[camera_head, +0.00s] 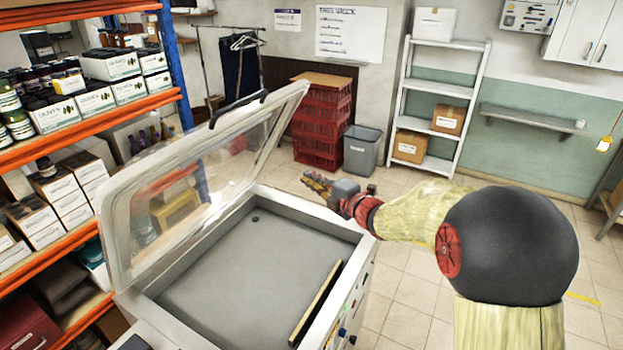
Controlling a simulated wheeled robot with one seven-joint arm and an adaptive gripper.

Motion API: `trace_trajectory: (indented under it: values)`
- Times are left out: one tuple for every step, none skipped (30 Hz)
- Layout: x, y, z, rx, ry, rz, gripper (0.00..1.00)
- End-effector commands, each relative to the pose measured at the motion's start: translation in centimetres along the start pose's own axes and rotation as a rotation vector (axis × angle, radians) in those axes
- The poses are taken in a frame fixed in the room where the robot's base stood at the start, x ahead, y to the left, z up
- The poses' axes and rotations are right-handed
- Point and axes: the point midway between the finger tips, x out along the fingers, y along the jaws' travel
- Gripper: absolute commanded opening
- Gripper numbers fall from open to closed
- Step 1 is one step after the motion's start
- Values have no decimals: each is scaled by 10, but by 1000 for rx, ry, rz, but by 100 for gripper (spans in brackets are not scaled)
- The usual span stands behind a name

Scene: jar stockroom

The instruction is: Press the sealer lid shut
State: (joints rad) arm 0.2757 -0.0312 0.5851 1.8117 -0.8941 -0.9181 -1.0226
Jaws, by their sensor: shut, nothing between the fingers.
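The sealer (352,240) stands in front of me, with a grey chamber floor and a pale sealing bar (316,304) along its right side. Its clear lid (200,170) with a white frame is raised and tilted back to the left. A black handle (238,106) sits on the lid's upper edge. My gripper (308,182) is shut and empty. It appears above the far right part of the sealer, to the right of the lid and apart from the handle. Buttons (345,332) show on the sealer's right side, partly cut off by the frame.
An orange and blue rack (90,125) with boxes and jars stands close on the left. Red stacked crates (322,120) and a grey bin (360,150) stand behind. A white shelf (440,90) is at the back wall. Tiled floor (400,305) shows to the right.

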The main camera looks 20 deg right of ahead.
Motion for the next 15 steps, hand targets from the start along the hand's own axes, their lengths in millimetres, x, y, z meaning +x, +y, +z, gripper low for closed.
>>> trace_trajectory:
  values:
    - [0,0,0,0,0,0,0]
    - [0,0,0,0,0,0,0]
    - [0,0,0,0,0,0,0]
    - [0,0,0,0,0,0,0]
    - [0,0,0,0,0,0,0]
    - [0,0,0,0,0,0,0]
    - [0,0,0,0,0,0,0]
    - [0,0,0,0,0,0,0]
    - [0,0,0,0,0,0,0]
    - [0,0,0,0,0,0,0]
    - [0,0,0,0,0,0,0]
    - [0,0,0,0,0,0,0]
    - [0,0,0,0,0,0,0]
    - [0,0,0,0,0,0,0]
    - [0,0,0,0,0,0,0]
